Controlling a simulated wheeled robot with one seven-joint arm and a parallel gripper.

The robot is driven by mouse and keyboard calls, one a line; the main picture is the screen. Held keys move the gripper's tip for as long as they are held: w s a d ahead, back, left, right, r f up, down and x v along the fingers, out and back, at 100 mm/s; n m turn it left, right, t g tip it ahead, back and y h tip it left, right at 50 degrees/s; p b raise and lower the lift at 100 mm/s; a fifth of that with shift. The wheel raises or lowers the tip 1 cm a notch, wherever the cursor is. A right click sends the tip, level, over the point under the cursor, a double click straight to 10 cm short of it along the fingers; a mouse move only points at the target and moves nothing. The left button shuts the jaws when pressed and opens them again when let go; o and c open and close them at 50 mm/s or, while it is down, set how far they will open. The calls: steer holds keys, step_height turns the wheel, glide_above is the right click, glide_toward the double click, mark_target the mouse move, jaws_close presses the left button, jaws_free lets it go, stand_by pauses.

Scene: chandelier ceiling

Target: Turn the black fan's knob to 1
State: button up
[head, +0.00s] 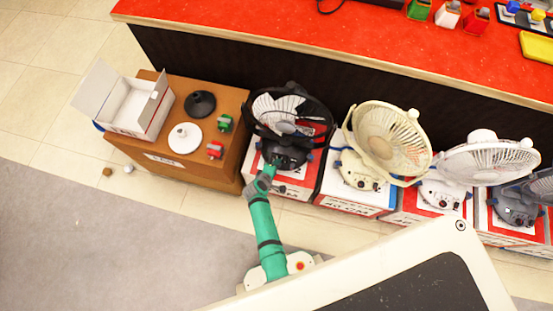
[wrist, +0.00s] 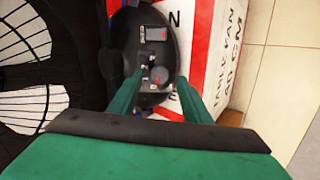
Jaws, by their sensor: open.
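The black fan (head: 290,115) stands on a red and white box, its head tilted up. Its black base also shows in the wrist view (wrist: 128,40), with small controls on it. A roundish knob (wrist: 158,74) sits on the base near my fingertips; its setting is too small to read. My green gripper (wrist: 157,85) is open, its two fingers reaching over the base on either side of the knob. I cannot tell whether they touch it. In the head view my gripper (head: 269,168) is at the front of the fan's base and covers part of it.
A cream fan (head: 392,140), a white fan (head: 488,160) and a dark fan (head: 515,205) stand on boxes to the right. A brown cabinet (head: 232,105) with an open white box (head: 135,105) stands left. A red counter (head: 340,40) runs behind. The grey carpet (head: 100,240) is mostly clear.

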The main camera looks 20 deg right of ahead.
steer(key=shift+x, duration=1.35)
steer(key=shift+c, duration=0.5)
steer(key=c, duration=0.9)
steer(key=shift+c, duration=0.2)
